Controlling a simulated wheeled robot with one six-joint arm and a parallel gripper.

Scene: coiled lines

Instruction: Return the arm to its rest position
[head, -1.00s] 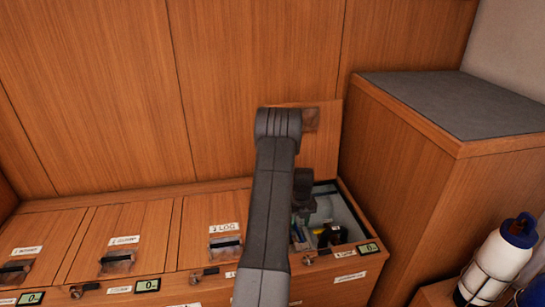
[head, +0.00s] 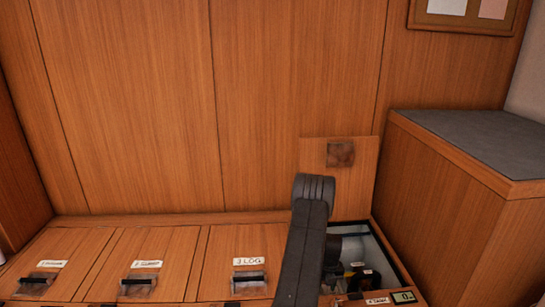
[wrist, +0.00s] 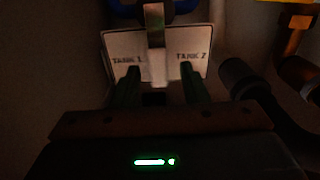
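I cannot tell whether a finger touches the lever. In the head view my arm (head: 308,235) rises from the bottom edge and bends over the open locker (head: 385,255) at the right.
The locker's raised lid (head: 352,185) leans at the wall. Closed lids, one labelled LOG (head: 248,261), lie to the left. A tall wooden cabinet (head: 440,200) with a grey top stands close on the right. Dark pipe parts (wrist: 245,80) flank the fingers' right side. Space above the lids is clear.

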